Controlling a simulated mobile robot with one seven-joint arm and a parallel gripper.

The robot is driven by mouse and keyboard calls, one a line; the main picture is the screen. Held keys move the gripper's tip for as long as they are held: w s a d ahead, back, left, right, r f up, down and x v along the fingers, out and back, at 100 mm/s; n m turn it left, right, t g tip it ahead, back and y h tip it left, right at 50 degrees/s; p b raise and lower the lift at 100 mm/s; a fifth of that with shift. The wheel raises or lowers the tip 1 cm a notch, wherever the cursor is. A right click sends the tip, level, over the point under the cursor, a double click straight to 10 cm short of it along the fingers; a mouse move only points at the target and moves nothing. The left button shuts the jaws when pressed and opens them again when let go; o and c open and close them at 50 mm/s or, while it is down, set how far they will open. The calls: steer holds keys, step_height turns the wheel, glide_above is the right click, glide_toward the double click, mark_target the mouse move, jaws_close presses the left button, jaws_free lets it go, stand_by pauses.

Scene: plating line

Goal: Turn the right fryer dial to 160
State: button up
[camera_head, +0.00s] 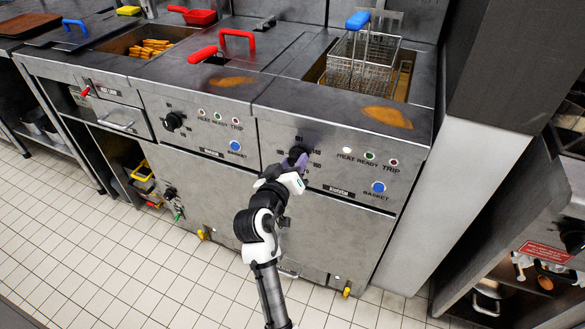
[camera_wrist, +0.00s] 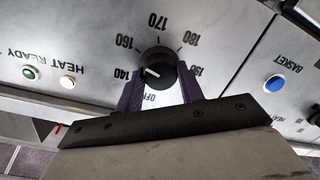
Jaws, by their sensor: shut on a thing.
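The right fryer dial (camera_head: 299,151) is a black knob on the right fryer's steel front panel. It also shows in the wrist view (camera_wrist: 159,62), ringed by numbers including 140, 160, 170 and 180, with OFF below. Its white pointer mark points left, toward 140. My gripper (camera_head: 296,160) is at the dial, reaching up from below. In the wrist view my gripper (camera_wrist: 160,82) has one purple finger on each side of the knob, shut on it. The fingers hide part of the lower scale.
The right fryer's heat lamp (camera_head: 347,150) looks white, with a blue basket button (camera_head: 378,187) below right. The left fryer has its own dial (camera_head: 174,120). A wire fryer basket (camera_head: 362,62) with a blue handle stands above. Tiled floor (camera_head: 135,255) is clear in front.

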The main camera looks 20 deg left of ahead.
steer(key=shift+d+r+m, duration=0.1)
steer(key=shift+m, duration=0.4)
steer(key=shift+b, duration=0.3)
steer(key=o, duration=1)
steer(key=shift+w, duration=0.1)
steer(key=shift+d, duration=0.1)
steer(key=s, duration=0.4)
steer(key=s+r, duration=0.1)
steer(key=s, duration=0.8)
steer(key=shift+s+r+b, duration=0.15)
steer(key=shift+s+b, duration=0.2)
steer(key=shift+s, duration=0.05)
